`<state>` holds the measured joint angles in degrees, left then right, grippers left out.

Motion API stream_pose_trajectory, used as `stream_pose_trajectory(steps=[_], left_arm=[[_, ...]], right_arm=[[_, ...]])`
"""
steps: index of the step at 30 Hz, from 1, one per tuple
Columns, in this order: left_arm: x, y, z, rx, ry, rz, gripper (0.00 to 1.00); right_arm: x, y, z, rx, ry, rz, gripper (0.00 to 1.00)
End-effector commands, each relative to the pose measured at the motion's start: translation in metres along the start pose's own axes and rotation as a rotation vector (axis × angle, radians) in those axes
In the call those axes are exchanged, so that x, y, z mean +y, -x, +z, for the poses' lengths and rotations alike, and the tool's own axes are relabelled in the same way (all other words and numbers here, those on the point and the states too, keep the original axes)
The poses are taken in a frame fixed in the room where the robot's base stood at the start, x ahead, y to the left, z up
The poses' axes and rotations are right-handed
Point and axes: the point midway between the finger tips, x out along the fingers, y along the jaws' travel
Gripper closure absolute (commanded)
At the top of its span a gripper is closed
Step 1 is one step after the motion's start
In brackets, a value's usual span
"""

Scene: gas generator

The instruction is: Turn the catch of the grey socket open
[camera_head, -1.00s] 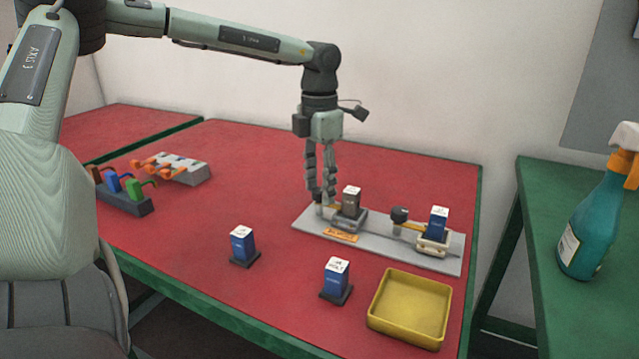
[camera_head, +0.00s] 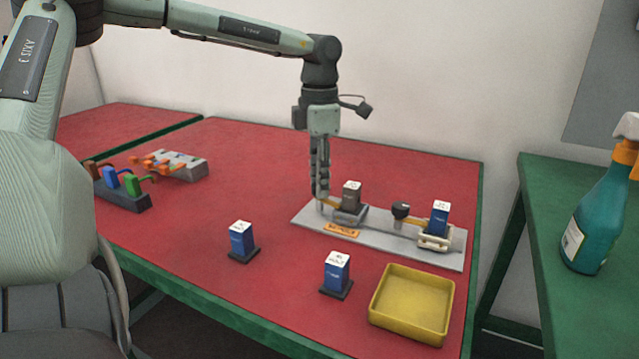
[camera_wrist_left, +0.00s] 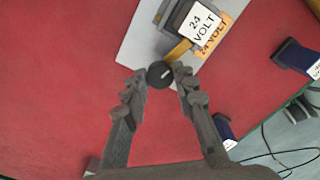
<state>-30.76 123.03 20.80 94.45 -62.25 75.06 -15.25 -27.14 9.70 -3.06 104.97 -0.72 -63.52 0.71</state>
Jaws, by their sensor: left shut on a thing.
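The grey socket (camera_head: 347,217) sits at the left of a grey plate (camera_head: 388,246) and holds a dark grey block (camera_head: 351,194) with a white top. The catch of the grey socket is a brass-coloured lever (camera_wrist_left: 180,49) with a round black knob (camera_wrist_left: 160,74). My left gripper (camera_head: 321,198) points straight down at the plate's left end and is shut on that knob. Its fingertips (camera_wrist_left: 160,82) sit either side of the knob in the left wrist view. My right gripper is not in view.
A cream socket (camera_head: 433,243) with a blue block (camera_head: 440,217) and its own black-knobbed catch (camera_head: 401,211) is on the plate's right. Two blue blocks (camera_head: 242,240) (camera_head: 336,272) and a yellow tray (camera_head: 410,305) stand in front. Coloured plugs (camera_head: 122,187) are left.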

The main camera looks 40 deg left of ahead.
Motion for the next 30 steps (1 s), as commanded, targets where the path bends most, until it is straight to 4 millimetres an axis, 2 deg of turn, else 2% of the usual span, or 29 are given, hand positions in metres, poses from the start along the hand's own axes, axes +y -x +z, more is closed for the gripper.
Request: stream_pose_trajectory(steps=[13,30], left_arm=[[0.000,0.000,0.000,-0.001,-0.423,0.002,1.00],[0.000,0.001,0.000,0.000,-0.960,0.002,1.00]], right_arm=[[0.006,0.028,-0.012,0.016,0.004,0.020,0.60],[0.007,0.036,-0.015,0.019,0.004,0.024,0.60]])
